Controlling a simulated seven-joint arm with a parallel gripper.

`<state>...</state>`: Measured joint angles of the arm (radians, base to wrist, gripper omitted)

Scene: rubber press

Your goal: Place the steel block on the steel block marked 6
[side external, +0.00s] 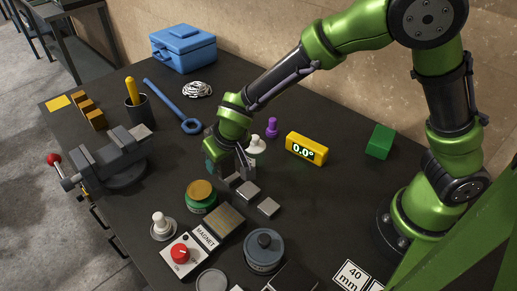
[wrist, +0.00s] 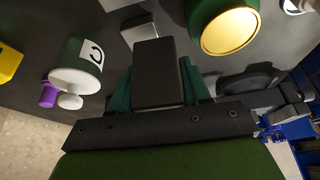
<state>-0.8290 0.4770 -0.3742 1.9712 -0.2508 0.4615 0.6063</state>
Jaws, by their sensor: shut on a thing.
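My gripper (side external: 240,175) is low over the middle of the table. In the wrist view, its teal fingers are shut on a dark steel block (wrist: 160,70), one finger on each side. Two grey steel blocks, one nearer the gripper (side external: 248,190) and one farther right (side external: 268,207), lie apart on the table just in front of it. Part of a lighter block (wrist: 138,30) shows beyond the held block in the wrist view. No number can be read on any block, so I cannot tell which is marked 6. The gap beneath the held block is unclear.
A green jar with a gold lid (side external: 201,195) stands close to the gripper. The magnet box (side external: 190,254) and a dark round weight (side external: 264,251) are nearer the front. A white knobbed piece (side external: 256,146) and yellow angle display (side external: 306,149) stand behind. A vise (side external: 115,160) is left.

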